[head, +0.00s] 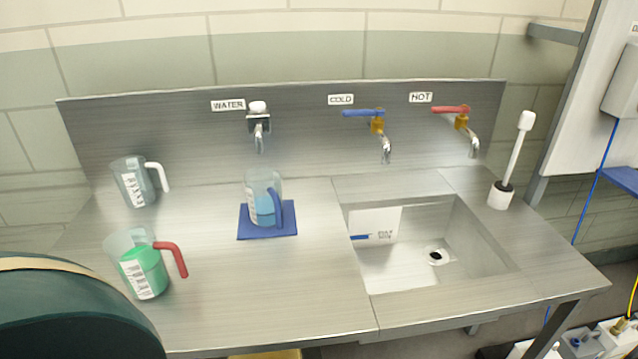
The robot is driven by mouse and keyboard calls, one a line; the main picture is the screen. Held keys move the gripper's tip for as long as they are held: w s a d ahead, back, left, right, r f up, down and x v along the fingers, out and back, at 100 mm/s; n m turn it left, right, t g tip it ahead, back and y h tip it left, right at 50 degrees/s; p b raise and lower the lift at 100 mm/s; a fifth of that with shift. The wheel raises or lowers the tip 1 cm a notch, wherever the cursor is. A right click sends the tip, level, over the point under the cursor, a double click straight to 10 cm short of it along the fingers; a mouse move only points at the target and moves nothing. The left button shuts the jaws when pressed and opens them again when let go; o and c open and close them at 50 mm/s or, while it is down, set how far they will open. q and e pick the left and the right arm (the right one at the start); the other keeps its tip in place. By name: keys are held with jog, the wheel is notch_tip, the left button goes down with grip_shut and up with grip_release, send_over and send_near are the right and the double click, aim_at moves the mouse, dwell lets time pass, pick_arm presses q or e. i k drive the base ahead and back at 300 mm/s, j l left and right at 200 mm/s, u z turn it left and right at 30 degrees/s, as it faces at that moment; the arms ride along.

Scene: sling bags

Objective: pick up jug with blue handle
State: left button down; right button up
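The jug with the blue handle (261,196) is clear, with blue contents or a blue inside showing. It stands upright on a blue square mat (268,230) below the WATER tap, with its handle on its right side. A jug with a white handle (136,183) stands to its left, near the back panel. A jug with a red handle and green inside (143,268) stands at the front left. Neither of my grippers shows in the head view.
A sink (420,245) is at the right of the steel counter (280,305), with a sign at its back wall. Taps for WATER (258,125), COLD (380,135) and HOT (463,135) project from the panel. A white brush (510,165) stands right. A dark green rounded object (70,315) covers the lower left corner.

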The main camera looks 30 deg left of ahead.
aim_at(269, 203)
jog(key=k+u, duration=0.1)
jog(key=u, duration=1.25)
jog(key=k+l, duration=0.05)
